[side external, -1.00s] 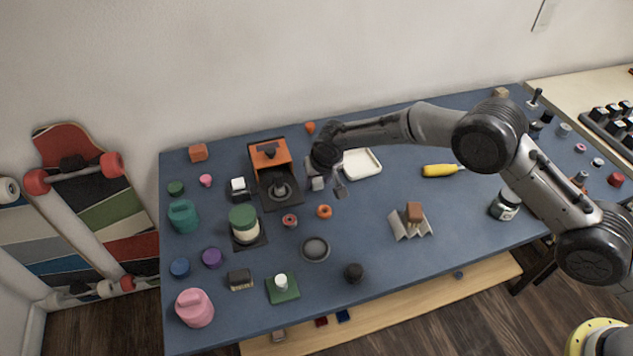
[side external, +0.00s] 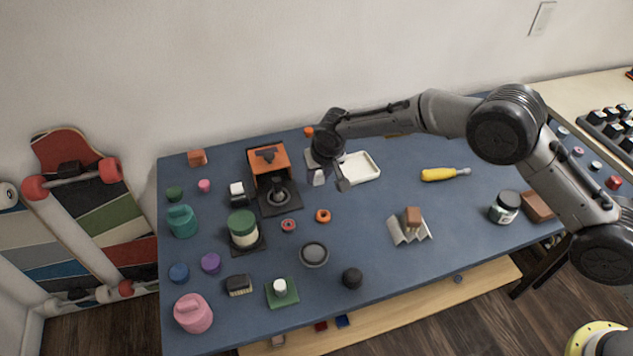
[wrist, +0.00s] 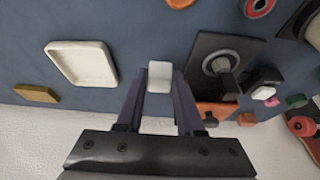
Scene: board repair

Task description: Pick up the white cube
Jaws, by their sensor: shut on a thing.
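The white cube (wrist: 160,77) sits between my fingertips in the wrist view, with a finger on each side of it. My gripper (wrist: 159,84) is shut on it. In the side view my gripper (side external: 331,180) hangs over the back middle of the blue table (side external: 375,205), between the orange and black device and the white tray. The cube is hard to tell apart from the fingers there, and its exact height above the table is unclear.
A white tray (side external: 361,169) lies just right of my gripper. The orange and black device (side external: 270,160) stands to the left. A yellow screwdriver (side external: 438,174) lies further right. Several small jars and parts fill the left side. The table between tray and grey holder (side external: 408,232) is clear.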

